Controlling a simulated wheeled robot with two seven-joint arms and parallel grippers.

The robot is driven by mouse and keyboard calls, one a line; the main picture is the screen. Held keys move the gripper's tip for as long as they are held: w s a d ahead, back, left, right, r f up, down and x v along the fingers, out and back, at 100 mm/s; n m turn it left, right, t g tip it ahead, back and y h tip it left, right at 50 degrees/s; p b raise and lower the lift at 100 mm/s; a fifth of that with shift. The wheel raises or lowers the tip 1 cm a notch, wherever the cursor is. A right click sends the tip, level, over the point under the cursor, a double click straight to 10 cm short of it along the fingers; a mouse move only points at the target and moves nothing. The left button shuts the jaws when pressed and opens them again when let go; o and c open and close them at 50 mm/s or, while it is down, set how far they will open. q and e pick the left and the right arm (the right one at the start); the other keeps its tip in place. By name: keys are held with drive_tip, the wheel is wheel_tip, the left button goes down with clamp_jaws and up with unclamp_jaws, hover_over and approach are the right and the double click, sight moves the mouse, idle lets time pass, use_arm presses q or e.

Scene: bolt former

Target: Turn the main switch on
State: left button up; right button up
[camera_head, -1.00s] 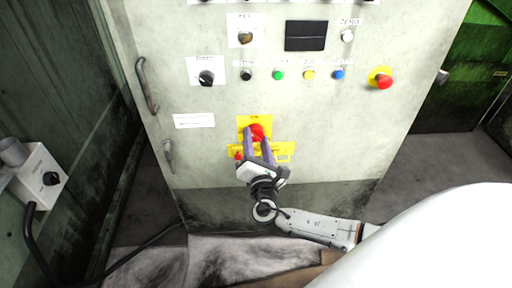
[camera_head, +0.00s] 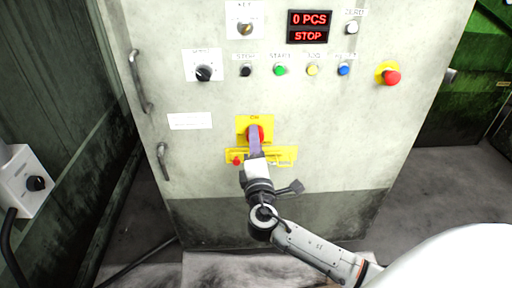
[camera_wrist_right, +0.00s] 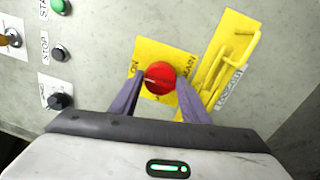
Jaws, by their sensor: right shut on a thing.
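The main switch is a red rotary knob (camera_wrist_right: 159,78) on a yellow plate (camera_wrist_right: 150,52), low on the cabinet front. In the head view the knob (camera_head: 255,134) shows partly behind my fingers on its yellow plate (camera_head: 262,121). My right gripper (camera_head: 255,143) reaches up to it from below, and its two purple fingers are shut on the knob's sides in the wrist view (camera_wrist_right: 158,92). The display (camera_head: 309,27) above is lit and reads "0 PCS" and "STOP" in red. My left gripper is not in view.
A yellow bracket (camera_head: 288,154) with a small red part sits just below the switch. Several buttons and knobs line the panel above, with a red emergency button (camera_head: 391,77) at right. Door handles (camera_head: 141,82) stick out at left.

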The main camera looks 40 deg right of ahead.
drive_tip(key=shift+d+f, duration=0.1)
drive_tip(key=shift+f, duration=0.05)
drive_tip(key=shift+m, duration=0.3)
drive_tip(key=o, duration=0.9)
drive_tip(key=shift+o, duration=0.5)
drive_tip(key=shift+s, duration=0.1)
drive_tip(key=v, duration=1)
drive_tip(key=shift+a+p, duration=0.2)
drive_tip(key=shift+p, duration=0.1)
